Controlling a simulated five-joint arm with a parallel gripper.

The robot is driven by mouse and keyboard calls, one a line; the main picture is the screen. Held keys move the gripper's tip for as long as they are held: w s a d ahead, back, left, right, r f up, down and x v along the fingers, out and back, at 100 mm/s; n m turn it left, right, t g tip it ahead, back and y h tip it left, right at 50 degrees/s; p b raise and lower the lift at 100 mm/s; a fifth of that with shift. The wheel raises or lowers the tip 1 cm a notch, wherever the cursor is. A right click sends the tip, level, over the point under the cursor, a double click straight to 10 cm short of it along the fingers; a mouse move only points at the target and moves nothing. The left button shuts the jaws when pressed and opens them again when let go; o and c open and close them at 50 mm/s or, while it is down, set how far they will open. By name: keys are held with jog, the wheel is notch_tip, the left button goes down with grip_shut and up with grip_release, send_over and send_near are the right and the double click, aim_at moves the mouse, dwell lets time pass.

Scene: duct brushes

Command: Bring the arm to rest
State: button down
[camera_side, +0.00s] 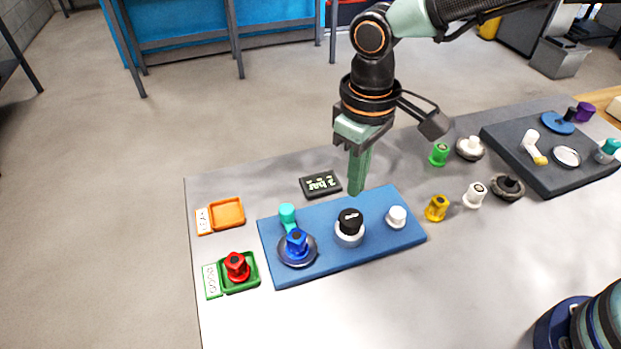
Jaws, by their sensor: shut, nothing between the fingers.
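My gripper (356,190) points straight down, its green fingers shut together with nothing between them. It hangs over the far edge of the blue board (337,268), above and a little to the right of the black-topped round piece (350,221). In the picture its tip is apart from that piece; its exact height over the board is hard to tell.
The blue board also carries a blue knob (296,243), a teal piece (287,215) and a white piece (397,217). A small display (321,185), an orange tray (228,212) and a green tray (251,283) with a red piece (237,266) lie left. Several loose pieces and a dark board (560,182) lie right.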

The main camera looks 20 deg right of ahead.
jog(key=shift+r, duration=0.15)
jog(key=shift+w+d+r, duration=0.1)
jog(key=shift+d+r, duration=0.05)
jog(key=shift+d, duration=0.05)
jog(key=w+d+r+m+t+y, duration=0.1)
jog(key=d+r, duration=0.3)
jog(key=d, duration=0.2)
jog(key=d+r+m+t, duration=0.1)
jog(key=d+r+m, duration=0.15)
jog(key=d, duration=0.35)
jog(key=s+d+r+m+t, duration=0.1)
jog(key=s+d+r, duration=0.1)
jog(key=d, duration=0.5)
jog(key=s+d+r+m+t+h, duration=0.1)
jog(key=s+d+t, duration=0.1)
jog(key=d, duration=0.5)
jog(key=shift+s+d+r+t, duration=0.3)
jog(key=shift+s+d+r, duration=0.05)
jog(key=shift+s, duration=0.5)
